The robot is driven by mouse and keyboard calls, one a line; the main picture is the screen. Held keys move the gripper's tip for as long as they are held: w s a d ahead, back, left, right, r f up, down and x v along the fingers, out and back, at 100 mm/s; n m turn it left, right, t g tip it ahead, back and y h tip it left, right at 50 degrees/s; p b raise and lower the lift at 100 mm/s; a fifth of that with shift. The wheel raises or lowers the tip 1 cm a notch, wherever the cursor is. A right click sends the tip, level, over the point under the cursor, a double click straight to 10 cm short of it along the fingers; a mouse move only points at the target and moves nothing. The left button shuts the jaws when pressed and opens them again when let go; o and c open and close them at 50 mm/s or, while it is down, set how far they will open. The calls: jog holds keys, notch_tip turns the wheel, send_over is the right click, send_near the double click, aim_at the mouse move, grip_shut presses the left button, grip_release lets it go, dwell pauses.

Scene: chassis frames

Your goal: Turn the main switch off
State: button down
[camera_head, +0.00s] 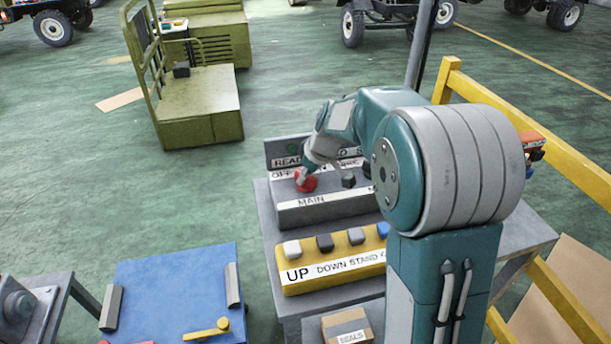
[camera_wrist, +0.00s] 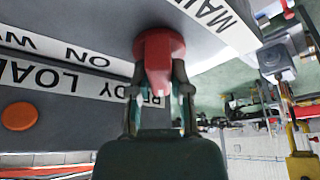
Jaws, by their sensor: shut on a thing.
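The main switch (camera_head: 306,182) is a red rotary knob on the grey panel (camera_head: 330,208) above the label MAIN. In the wrist view the red knob (camera_wrist: 158,52) has a raised grip bar, and the fingers of my gripper (camera_wrist: 160,88) stand on both sides of that bar, shut on it. In the head view my gripper (camera_head: 303,174) reaches down to the knob from above. The word OFF shows to the upper left of the knob; the rest of that label is partly hidden by my gripper and arm.
A yellow button box (camera_head: 330,280) marked UP, DOWN, STAND sits in front of the panel on a grey table (camera_head: 275,235). A black knob (camera_head: 348,181) is right of the red one. A yellow rail (camera_head: 520,120) runs at right. A blue-topped table (camera_head: 175,285) stands at left.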

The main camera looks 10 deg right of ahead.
jog(key=shift+n, duration=0.6)
jog(key=c, duration=0.6)
grip_release()
jog(key=shift+w+g, duration=0.1)
jog(key=shift+g, duration=0.2)
jog(key=shift+o, duration=0.2)
jog(key=v, duration=1.1)
jog(key=shift+d+r, duration=0.2)
jog(key=shift+r, duration=0.1)
